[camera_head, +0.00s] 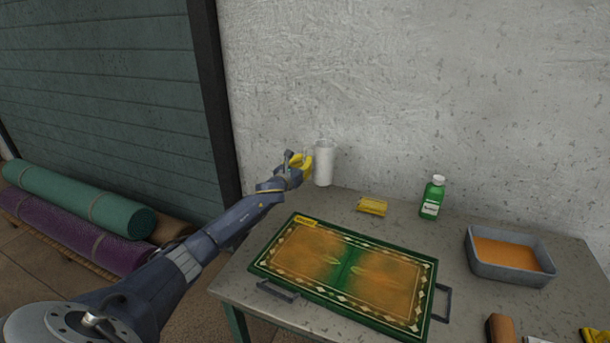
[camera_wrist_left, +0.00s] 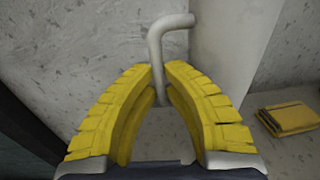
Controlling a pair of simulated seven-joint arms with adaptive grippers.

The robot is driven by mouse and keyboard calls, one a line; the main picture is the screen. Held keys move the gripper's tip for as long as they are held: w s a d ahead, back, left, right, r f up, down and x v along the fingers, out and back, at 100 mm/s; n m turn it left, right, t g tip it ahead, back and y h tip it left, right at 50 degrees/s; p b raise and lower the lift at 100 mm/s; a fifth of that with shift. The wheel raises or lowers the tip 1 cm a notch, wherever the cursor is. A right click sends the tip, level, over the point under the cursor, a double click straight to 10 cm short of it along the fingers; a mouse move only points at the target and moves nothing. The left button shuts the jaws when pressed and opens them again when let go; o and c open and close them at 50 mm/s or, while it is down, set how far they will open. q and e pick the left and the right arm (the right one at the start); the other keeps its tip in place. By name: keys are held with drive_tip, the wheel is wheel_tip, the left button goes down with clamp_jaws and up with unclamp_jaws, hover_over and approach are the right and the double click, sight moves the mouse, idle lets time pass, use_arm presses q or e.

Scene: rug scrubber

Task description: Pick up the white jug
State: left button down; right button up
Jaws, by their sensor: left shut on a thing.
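The white jug (camera_head: 324,165) stands upright at the back left of the table, close to the wall. My left gripper (camera_head: 303,163) is at the jug's left side. In the left wrist view the jug's body (camera_wrist_left: 232,45) rises behind and to the right of the fingers, and its bent handle comes down between the two yellow fingertips (camera_wrist_left: 162,80). The fingers are shut on the handle. The jug's base seems to be on or very near the table; I cannot tell if it is lifted. My right gripper is not in view.
A yellow sponge (camera_head: 372,206) lies right of the jug, and it shows in the left wrist view (camera_wrist_left: 290,118). A green bottle (camera_head: 432,200), a grey basin (camera_head: 510,275) of orange liquid and a rug on a board (camera_head: 350,270) are on the table (camera_head: 245,290). Rolled rugs (camera_head: 80,195) lie left.

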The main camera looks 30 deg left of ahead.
use_arm(q)
wheel_tip(320, 180, up, 12)
drive_tip(key=shift+r, duration=0.1)
idle(1.8)
